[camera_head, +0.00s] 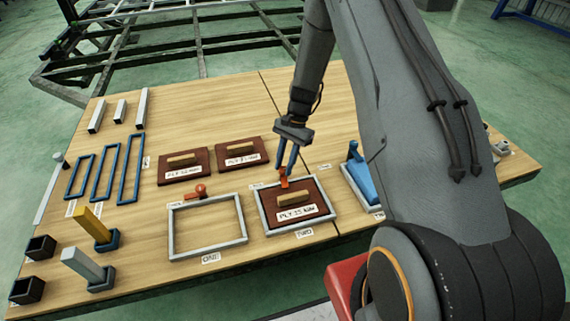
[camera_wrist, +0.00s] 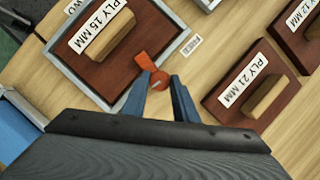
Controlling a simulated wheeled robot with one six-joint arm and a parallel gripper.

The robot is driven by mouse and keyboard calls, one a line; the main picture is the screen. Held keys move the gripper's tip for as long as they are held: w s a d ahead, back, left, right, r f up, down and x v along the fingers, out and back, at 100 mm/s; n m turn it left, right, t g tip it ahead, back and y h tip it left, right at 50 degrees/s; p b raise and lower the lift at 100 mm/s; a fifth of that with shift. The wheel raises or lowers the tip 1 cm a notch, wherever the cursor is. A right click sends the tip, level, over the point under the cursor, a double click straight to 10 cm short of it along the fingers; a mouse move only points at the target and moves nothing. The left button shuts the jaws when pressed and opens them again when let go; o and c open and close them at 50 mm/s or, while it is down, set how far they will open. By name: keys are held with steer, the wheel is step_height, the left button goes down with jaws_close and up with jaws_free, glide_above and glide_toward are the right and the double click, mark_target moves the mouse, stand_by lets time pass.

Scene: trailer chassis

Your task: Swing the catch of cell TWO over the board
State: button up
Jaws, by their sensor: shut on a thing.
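Cell TWO's grey frame (camera_head: 261,213) lies on the wooden bench with a dark red board (camera_head: 273,201) labelled PLY 15 MM inside it. The board also shows in the wrist view (camera_wrist: 150,32), with a wooden handle. The orange-red catch (camera_head: 284,181) sits at the frame's far edge. In the wrist view the catch (camera_wrist: 144,63) points inward across the frame edge, its tip over the board's edge. My gripper (camera_head: 286,170) has its blue fingers shut on the catch's round end, which shows between the fingertips in the wrist view (camera_wrist: 160,80).
Two labelled boards (camera_head: 170,173) (camera_head: 228,164) lie behind. A blue item (camera_head: 361,182) in another frame stands to the right. Blue frames and upright blocks occupy the left.

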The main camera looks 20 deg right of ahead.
steer(key=shift+a+n+g, duration=0.1)
steer(key=shift+n+g, duration=0.2)
steer(key=shift+n, duration=0.6)
steer(key=o, duration=1)
steer(key=shift+h, duration=0.3)
steer(key=v, duration=0.7)
steer(key=shift+w+r, duration=0.15)
steer(key=shift+r, duration=0.2)
